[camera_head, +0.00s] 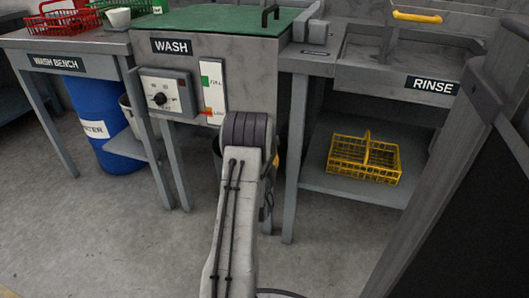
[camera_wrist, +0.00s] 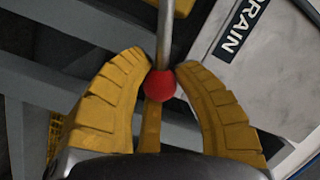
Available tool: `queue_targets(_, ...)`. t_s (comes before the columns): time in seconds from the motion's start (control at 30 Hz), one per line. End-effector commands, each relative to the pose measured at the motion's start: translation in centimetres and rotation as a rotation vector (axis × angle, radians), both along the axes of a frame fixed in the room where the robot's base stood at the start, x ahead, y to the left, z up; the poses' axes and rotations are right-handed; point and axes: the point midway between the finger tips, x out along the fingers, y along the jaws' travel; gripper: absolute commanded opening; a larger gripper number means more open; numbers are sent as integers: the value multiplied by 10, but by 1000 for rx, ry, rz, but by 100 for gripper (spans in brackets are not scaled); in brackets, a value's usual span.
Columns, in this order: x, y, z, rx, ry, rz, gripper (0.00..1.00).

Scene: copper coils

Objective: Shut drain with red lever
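The red ball knob of the lever (camera_wrist: 160,85) shows in the wrist view, at the end of a grey metal rod (camera_wrist: 165,35) that comes down from the top edge. My gripper (camera_wrist: 163,70) has its yellow fingers closed in around the knob, with the tips on both sides where knob and rod meet. The DRAIN label (camera_wrist: 240,27) is on a light panel at the upper right. In the head view, my arm hides the lever and my gripper below the wash tank (camera_head: 235,75).
The wash tank has a green lid (camera_head: 225,20) and a control box (camera_head: 168,95). A blue barrel (camera_head: 105,125) stands under the wash bench at left. A yellow basket (camera_head: 363,158) is on the shelf under the rinse sink (camera_head: 365,75). Table legs flank my arm.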

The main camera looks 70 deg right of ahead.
Motion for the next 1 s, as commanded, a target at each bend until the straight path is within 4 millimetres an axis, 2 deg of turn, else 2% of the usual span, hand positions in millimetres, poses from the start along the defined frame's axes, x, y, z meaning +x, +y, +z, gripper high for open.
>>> queue_targets(0.03, 1, 0, 0, 1, 0, 1, 17)
queue_targets(0.23, 1, 0, 0, 1, 0, 3, 0)
queue_targets(0.57, 3, 0, 1, 2, 21, 5, 0)
queue_targets(1.0, 4, -1, 19, 2, 220, 12, 0)
